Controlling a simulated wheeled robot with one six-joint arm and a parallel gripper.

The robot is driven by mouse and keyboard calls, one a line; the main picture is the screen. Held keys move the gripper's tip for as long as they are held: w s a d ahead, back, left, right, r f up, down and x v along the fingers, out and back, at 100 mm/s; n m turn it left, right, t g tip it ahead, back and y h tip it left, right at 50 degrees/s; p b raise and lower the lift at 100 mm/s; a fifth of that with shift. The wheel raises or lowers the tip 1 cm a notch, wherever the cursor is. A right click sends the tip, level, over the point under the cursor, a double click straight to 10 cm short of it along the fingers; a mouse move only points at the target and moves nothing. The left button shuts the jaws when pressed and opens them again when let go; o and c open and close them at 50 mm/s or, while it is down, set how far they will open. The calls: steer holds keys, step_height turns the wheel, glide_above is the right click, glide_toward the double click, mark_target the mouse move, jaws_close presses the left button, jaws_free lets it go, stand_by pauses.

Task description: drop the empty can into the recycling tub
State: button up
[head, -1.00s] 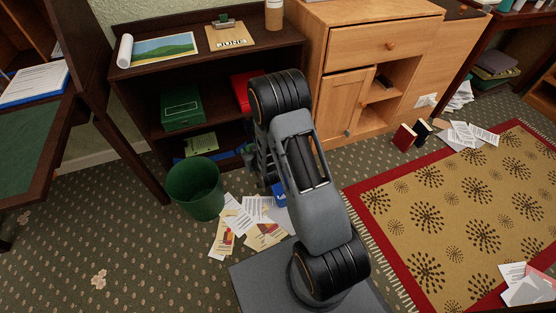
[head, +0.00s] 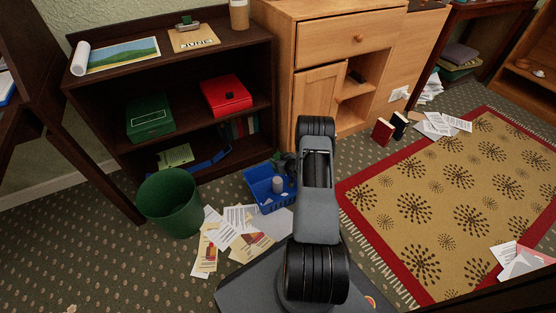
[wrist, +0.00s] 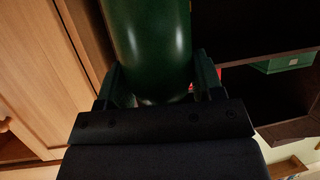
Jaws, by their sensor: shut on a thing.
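A dark green glossy cylinder, apparently the can (wrist: 148,40), fills the upper middle of the wrist view. My gripper (wrist: 157,76) is shut on it, with one finger on each side; its far end runs out of the picture. In the head view my arm largely hides the gripper and the can, with only a dark part showing beside the arm's far end. The blue tub (head: 264,203) stands on the carpet just left of my arm in the head view. A grey cylinder (head: 278,184) and other small things are inside it.
A green waste bin (head: 170,204) stands left of the tub, with loose papers (head: 228,232) between. Behind are a dark bookshelf (head: 190,60) and a wooden cabinet (head: 325,95). Two books (head: 383,131) stand near the patterned rug (head: 400,215) at right.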

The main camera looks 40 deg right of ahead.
steer(key=shift+f+b, duration=1.9)
steer(key=shift+f, duration=0.95)
steer(key=o, duration=1)
steer(key=shift+s+r+p, duration=0.35)
steer(key=shift+s+p, duration=0.05)
steer(key=shift+s, duration=0.05)
steer(key=p+v, duration=0.5)
steer(key=v, duration=0.7)
steer(key=shift+s, duration=0.4)
steer(key=shift+r, duration=0.15)
